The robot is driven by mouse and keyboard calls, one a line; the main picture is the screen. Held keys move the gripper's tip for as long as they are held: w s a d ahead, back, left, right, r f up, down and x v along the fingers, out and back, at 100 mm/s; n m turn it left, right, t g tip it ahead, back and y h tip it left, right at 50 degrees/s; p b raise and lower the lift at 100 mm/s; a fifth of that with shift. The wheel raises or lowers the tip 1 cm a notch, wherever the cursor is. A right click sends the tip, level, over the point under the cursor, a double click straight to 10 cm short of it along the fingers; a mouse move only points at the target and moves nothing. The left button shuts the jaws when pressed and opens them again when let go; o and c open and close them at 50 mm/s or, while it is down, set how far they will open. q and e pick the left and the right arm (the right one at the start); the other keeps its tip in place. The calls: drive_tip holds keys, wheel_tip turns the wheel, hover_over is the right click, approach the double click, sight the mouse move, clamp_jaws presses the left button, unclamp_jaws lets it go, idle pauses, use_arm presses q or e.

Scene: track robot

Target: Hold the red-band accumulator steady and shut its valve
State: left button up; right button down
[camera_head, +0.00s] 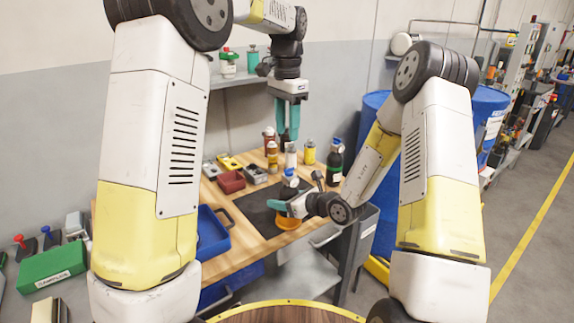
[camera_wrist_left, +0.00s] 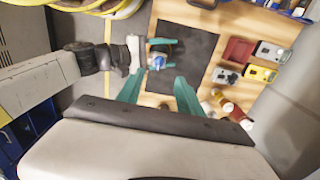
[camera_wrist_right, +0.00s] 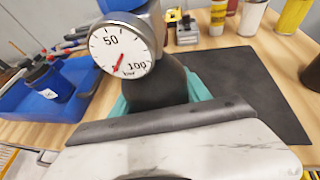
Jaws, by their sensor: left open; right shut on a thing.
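The held accumulator (camera_head: 289,188) is a dark bottle with a blue top and a gauge. It stands at the dark mat's front part. My right gripper (camera_head: 284,205) is shut around its body. In the right wrist view its dark body (camera_wrist_right: 158,92) is between the teal fingers, below the white gauge (camera_wrist_right: 122,50). Its band is not clearly visible. My left gripper (camera_head: 286,118) is open and empty, pointing down above the table's back part. In the left wrist view its spread fingers (camera_wrist_left: 158,76) are apart from the accumulator's blue top (camera_wrist_left: 157,61).
A similar dark bottle (camera_head: 335,162) with a blue top stands at the back right, near several small bottles and cans. Small boxes, including a red one (camera_head: 231,182), lie at the back left. A blue bin (camera_head: 211,236) is at the left edge. The dark mat (camera_head: 262,217) is mostly clear.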

sight(287, 169)
use_arm(q)
wheel_tip(287, 169, down, 11)
drive_tip(key=shift+f, duration=0.2)
idle(0.3)
clamp_jaws()
